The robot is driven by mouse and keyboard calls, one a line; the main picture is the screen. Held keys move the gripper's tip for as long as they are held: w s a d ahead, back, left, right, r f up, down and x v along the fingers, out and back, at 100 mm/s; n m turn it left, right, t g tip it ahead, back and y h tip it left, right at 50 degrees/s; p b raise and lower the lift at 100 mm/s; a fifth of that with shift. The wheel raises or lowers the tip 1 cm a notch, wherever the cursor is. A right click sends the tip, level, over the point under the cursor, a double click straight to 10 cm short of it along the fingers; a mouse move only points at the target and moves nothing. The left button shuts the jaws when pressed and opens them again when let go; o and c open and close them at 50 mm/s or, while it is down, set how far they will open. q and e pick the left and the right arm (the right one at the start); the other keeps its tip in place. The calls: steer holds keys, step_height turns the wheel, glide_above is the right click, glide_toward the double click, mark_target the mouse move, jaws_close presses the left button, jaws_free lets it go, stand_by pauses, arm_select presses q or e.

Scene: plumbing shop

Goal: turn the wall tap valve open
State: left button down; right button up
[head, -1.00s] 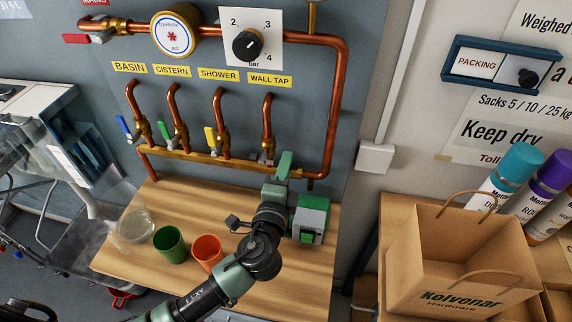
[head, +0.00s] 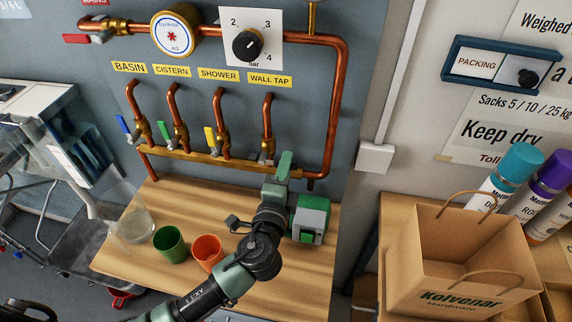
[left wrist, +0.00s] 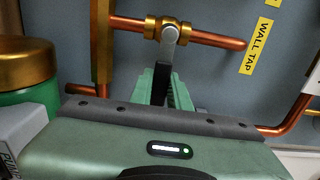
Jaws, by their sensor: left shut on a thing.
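The wall tap valve is a brass body on a copper pipe under the yellow WALL TAP label (head: 269,79). In the left wrist view the brass valve (left wrist: 168,30) shows near the top, with its grey lever (left wrist: 170,44) running down from it, roughly across the pipe. My left gripper (left wrist: 161,88) is shut on the lever's far end. In the head view my left gripper (head: 281,168) is at the lower right of the valve and hides part of it. The lever's end between the fingers is partly hidden. My right gripper is not in view.
Levers for basin (head: 124,125), cistern (head: 164,132) and shower (head: 210,137) stand to the left along the brass manifold (head: 190,155). Below, the wooden bench (head: 125,262) holds a glass (head: 136,226), a green cup (head: 170,244), an orange cup (head: 207,252) and a green-grey box (head: 310,220).

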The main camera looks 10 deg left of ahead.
arm_select(q)
steer(key=n, duration=0.1)
steer(key=r+n+b, duration=0.1)
steer(key=shift+n, duration=0.4)
steer(key=shift+a+r+n+b, duration=0.15)
steer(key=shift+r+n+b, duration=0.25)
steer(key=shift+n, duration=0.4)
steer(key=n, duration=0.1)
steer(key=r+n, duration=0.1)
steer(key=shift+a+r+n, duration=0.15)
steer(key=shift+a+n, duration=0.2)
steer(key=shift+n, duration=0.05)
steer(key=shift+a+r+n, duration=0.3)
steer(key=shift+r+n, duration=0.1)
steer(key=shift+n, duration=0.5)
steer(key=shift+a+r+n+p, duration=0.35)
steer(key=shift+a+n, duration=0.25)
steer(key=shift+n, duration=0.75)
steer(key=shift+a+r+n+p, duration=0.3)
steer(key=shift+a+n, duration=0.35)
steer(key=shift+n, duration=0.75)
steer(key=shift+a+r+n+p, duration=0.2)
steer(key=shift+a+n+p, duration=0.3)
steer(key=shift+n, duration=0.85)
steer(key=shift+a, duration=0.15)
